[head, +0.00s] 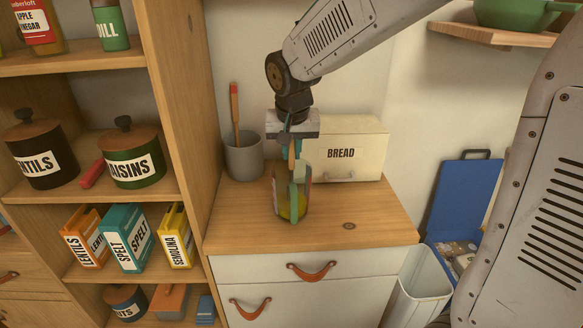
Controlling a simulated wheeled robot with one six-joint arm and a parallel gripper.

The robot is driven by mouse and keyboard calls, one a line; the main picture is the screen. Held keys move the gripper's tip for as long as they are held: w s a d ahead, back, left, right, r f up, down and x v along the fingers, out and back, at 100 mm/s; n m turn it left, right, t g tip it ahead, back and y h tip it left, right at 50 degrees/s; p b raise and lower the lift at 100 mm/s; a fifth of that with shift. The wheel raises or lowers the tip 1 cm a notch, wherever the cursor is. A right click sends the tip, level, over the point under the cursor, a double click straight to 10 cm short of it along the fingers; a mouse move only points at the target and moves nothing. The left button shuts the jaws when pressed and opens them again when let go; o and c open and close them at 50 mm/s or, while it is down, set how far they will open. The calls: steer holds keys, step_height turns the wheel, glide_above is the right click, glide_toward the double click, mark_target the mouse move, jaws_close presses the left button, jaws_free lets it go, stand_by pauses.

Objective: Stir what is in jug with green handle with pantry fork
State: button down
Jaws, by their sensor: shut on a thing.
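The jug (303,207) stands on the wooden counter, with its green handle (294,203) facing me and yellow contents showing through its side. My gripper (291,147) is directly above the jug, pointing down. It is shut on a thin wooden-coloured utensil, which I take to be the pantry fork (292,165). The fork hangs roughly upright over the jug's mouth. Its lower end is hidden behind the handle and jug wall, so I cannot tell how deep it reaches.
A grey crock (243,160) with a red-tipped utensil (234,105) stands behind left of the jug. The cream bread box (362,150) stands close behind right. The wooden counter (365,222) is clear at front right. A tall shelf (180,120) borders it on the left.

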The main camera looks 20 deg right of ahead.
steer(key=shift+r, duration=6.55)
steer(key=shift+r, duration=0.1)
step_height(320, 180, up, 5)
steer(key=shift+f, duration=0.1)
